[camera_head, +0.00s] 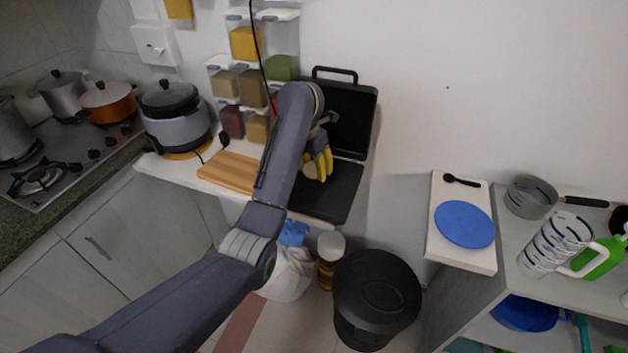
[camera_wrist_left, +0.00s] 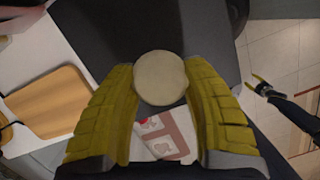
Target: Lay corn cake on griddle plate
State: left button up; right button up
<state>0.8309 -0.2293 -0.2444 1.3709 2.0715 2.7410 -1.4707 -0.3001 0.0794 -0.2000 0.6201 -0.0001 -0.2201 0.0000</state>
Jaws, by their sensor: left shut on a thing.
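The corn cake (camera_wrist_left: 161,78) is a pale round disc. In the left wrist view it sits between the yellow fingertips of my left gripper (camera_wrist_left: 160,90), which is shut on it. The dark griddle plate also shows behind the cake in the left wrist view (camera_wrist_left: 130,30). The gap between cake and plate cannot be judged. My right gripper (camera_wrist_left: 262,87) seems to show small at the right of the left wrist view.
A wooden board (camera_head: 230,171) lies left of the griddle, with spice dispensers (camera_head: 253,87) behind and a grey cooker (camera_head: 175,120) farther left. The griddle's raised lid (camera_head: 362,110) stands at the back. A black bin (camera_head: 376,290) stands below on the floor.

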pick_arm(q)
jog(key=shift+s+a+x, duration=0.1)
jog(key=shift+s+x, duration=0.05)
jog(key=shift+x, duration=0.7)
jog(key=shift+s+a+x, duration=0.1)
jog(key=shift+a+x, duration=0.05)
jog(key=shift+x, duration=0.65)
jog(key=shift+s+a+x, duration=0.1)
jog(key=shift+s+x, duration=0.05)
jog(key=shift+x, duration=0.7)
jog(key=shift+f, duration=0.3)
jog(key=o, duration=1.3)
jog(key=shift+r, duration=0.15)
jog(key=v, duration=0.6)
jog(key=shift+w+a+r, duration=0.1)
jog(key=shift+w+r, duration=0.05)
jog(key=shift+w, duration=0.05)
jog(key=shift+s+a+r, duration=0.15)
jog(key=shift+s+r, duration=0.1)
jog(key=shift+r, duration=0.3)
jog(key=w+d+v, duration=0.1)
jog(key=v, duration=0.4)
send_over(315, 185)
jog(key=s+a, duration=0.2)
jog(key=shift+s+f, duration=0.15)
jog(key=shift+s, duration=0.05)
